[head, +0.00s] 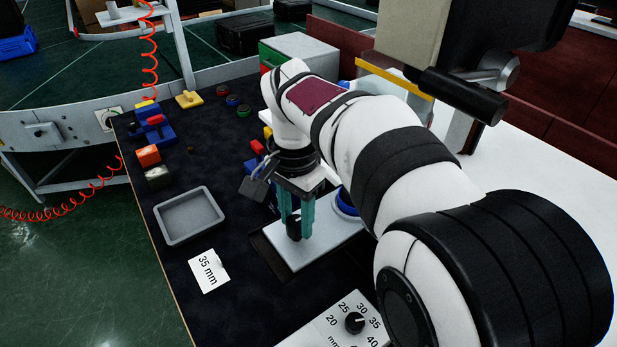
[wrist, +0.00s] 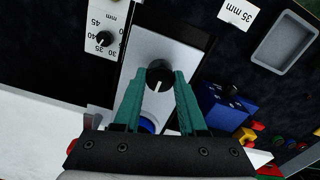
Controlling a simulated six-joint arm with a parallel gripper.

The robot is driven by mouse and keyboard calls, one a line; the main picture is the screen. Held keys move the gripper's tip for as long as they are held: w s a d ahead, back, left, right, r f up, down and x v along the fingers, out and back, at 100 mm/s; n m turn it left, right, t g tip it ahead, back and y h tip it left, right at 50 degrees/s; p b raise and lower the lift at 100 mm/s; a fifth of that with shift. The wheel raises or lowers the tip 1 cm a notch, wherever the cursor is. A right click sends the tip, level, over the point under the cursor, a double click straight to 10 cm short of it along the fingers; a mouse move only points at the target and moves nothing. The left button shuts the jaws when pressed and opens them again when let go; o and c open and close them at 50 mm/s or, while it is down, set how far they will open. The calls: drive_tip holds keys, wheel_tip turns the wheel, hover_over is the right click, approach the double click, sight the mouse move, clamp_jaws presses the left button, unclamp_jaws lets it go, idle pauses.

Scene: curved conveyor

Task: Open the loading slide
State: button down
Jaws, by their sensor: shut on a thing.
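The loading slide appears to be the light grey plate (head: 308,253) with a black knob, lying on the dark bench top. A dark recess (head: 266,252) shows along its left edge. My gripper (head: 293,222) points down at the plate, its teal fingers closed around the black knob (head: 293,231). In the wrist view my gripper (wrist: 163,76) has a fingertip on each side of the black knob (wrist: 158,80), on the grey plate (wrist: 176,52). A round blue part (head: 346,203) lies at the plate's right, partly hidden by my arm.
A grey tray (head: 188,241) and a "35 mm" card (head: 209,271) lie to the left. A dial panel (head: 330,328) is in front. A blue block (wrist: 226,107) stands close beside the plate. Small coloured parts lie at the back left, before the curved conveyor (head: 70,122).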

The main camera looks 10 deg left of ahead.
idle(0.6)
drive_tip(key=s+a, duration=0.6)
drive_tip(key=shift+c, duration=2.3)
unclamp_jaws()
wheel_tip(320, 180, up, 16)
drive_tip(key=s+d+f+n, duration=0.1)
drive_tip(key=s+d+f, duration=0.35)
drive_tip(key=d, duration=0.45)
drive_tip(key=s+d+f, duration=0.4)
drive_tip(key=d+f, duration=0.2)
drive_tip(key=d, duration=0.3)
drive_tip(key=s+d+f+y, duration=0.1)
drive_tip(key=s+d+f, duration=0.2)
drive_tip(key=s+f, duration=0.4)
wheel_tip(320, 180, down, 3)
drive_tip(key=shift+s+r+m+y, duration=0.1)
drive_tip(key=shift+s+m+y, duration=0.2)
drive_tip(key=shift+s+y, duration=0.1)
